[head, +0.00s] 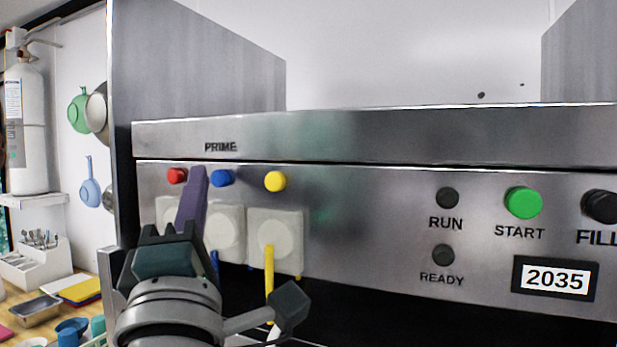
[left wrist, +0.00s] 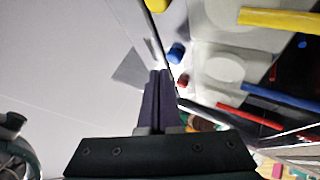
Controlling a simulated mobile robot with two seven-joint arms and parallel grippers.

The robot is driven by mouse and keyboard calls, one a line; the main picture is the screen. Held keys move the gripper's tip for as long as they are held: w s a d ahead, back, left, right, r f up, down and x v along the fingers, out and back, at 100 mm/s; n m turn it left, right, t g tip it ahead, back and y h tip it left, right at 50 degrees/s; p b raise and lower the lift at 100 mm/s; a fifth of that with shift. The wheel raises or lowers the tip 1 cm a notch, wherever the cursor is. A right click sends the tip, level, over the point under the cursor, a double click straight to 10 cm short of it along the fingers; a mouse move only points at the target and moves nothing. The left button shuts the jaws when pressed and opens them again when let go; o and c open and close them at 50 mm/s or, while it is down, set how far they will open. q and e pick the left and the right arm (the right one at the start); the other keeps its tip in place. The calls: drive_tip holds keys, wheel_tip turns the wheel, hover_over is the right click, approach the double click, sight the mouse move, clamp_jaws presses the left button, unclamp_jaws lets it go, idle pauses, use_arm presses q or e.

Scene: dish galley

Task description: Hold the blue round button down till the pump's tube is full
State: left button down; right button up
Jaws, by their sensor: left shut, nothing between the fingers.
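The blue round button (head: 221,178) is on the steel panel under the word PRIME, between a red button (head: 176,176) and a yellow button (head: 275,181). My left gripper (head: 198,171) is shut and empty, its purple fingers pointing up at the panel. In the head view its tips overlap the blue button's left edge. In the left wrist view the fingers (left wrist: 158,78) end a little short of the blue button (left wrist: 176,53) in the picture, so contact cannot be told. The blue tube (left wrist: 283,95) runs from its white pump head; its fill cannot be told.
A yellow tube (head: 268,262) hangs from the right pump head (head: 290,228). Further right are dark RUN (head: 447,197) and READY (head: 443,254) lamps, a green START button (head: 523,202), a black FILL knob (head: 600,206) and a plate reading 2035 (head: 555,279).

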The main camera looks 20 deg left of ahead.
use_arm(q)
drive_tip(key=shift+w, duration=0.1)
drive_tip(key=shift+w, duration=0.35)
drive_tip(key=shift+w+d+b, duration=0.1)
drive_tip(key=shift+w+b, duration=0.35)
drive_tip(key=shift+b, duration=0.1)
idle(0.5)
idle(0.6)
drive_tip(key=shift+s+p, duration=0.4)
drive_tip(key=shift+s, duration=0.45)
drive_tip(key=shift+s, duration=0.1)
drive_tip(key=s, duration=0.1)
drive_tip(key=s+p, duration=0.1)
drive_tip(key=s, duration=0.3)
drive_tip(key=shift+a, duration=0.25)
